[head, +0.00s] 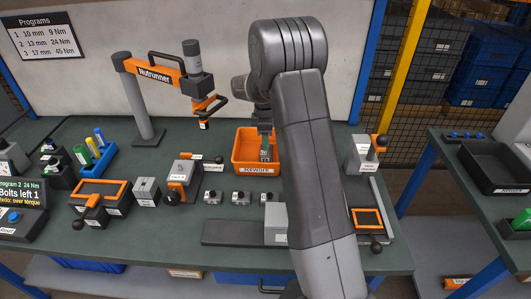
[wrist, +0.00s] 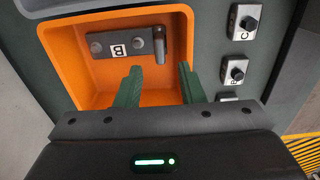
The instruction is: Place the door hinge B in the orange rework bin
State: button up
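The door hinge B (wrist: 125,43) is a dark grey plate with a white B label and a pin at its right end. In the wrist view it lies inside the orange rework bin (wrist: 75,72). The bin also shows in the head view (head: 243,158), on the green bench. My gripper (wrist: 160,72) is over the bin, its two green fingers apart with nothing between them. The hinge appears beyond the fingertips, clear of them. In the head view my arm hides part of the bench to the right of the bin.
Several small grey blocks with black knobs stand in a row in front of the bin, one marked C (wrist: 244,22). Clamp fixtures (head: 182,181) stand left of the bin. The nutrunner arm (head: 160,75) stands behind left. A second table (head: 480,180) is at the right.

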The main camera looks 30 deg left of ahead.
jog(key=shift+r, duration=1.85)
